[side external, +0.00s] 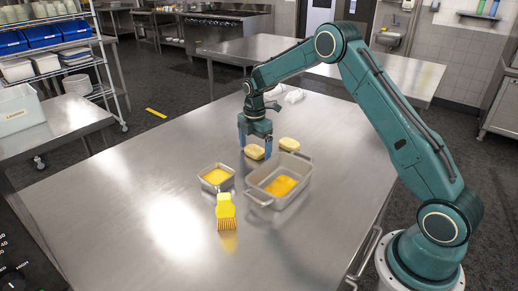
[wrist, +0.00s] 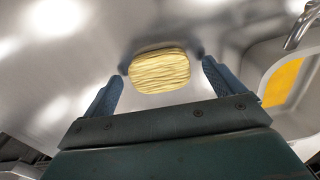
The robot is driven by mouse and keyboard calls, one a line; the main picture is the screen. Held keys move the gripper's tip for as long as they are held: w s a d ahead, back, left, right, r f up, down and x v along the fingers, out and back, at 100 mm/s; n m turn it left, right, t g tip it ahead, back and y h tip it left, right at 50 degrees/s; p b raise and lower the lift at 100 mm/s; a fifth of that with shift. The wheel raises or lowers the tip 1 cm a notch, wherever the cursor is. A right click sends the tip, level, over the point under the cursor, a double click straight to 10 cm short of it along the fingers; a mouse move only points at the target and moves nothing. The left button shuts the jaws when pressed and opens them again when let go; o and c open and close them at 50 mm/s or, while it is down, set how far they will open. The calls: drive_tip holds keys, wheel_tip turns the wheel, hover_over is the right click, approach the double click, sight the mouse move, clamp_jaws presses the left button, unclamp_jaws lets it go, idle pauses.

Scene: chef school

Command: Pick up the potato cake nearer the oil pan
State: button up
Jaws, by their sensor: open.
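Two pale yellow potato cakes lie on the steel table, a left one (side external: 254,153) and a right one (side external: 289,144) slightly farther back. Both are just behind the grey roasting pan (side external: 262,186), which has handles and orange-yellow oil in its bottom. My gripper (side external: 255,148) is open and points down over the left cake. In the wrist view one ridged cake (wrist: 159,72) shows between and just beyond the open fingers (wrist: 162,75), with a gap on both sides. The right cake does not show there.
A small square tray (side external: 203,186) with yellow liquid stands left of the roasting pan. The roasting pan's rim and handle (wrist: 298,25) are close on the wrist view's right. The table's left is clear.

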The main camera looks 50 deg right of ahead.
sight(255, 149)
drive_tip(key=shift+f, duration=0.2)
drive_tip(key=shift+c, duration=0.2)
drive_tip(key=c, duration=1)
drive_tip(key=shift+r, duration=0.1)
drive_tip(key=shift+c, duration=0.2)
wheel_tip(255, 149, up, 20)
idle(0.6)
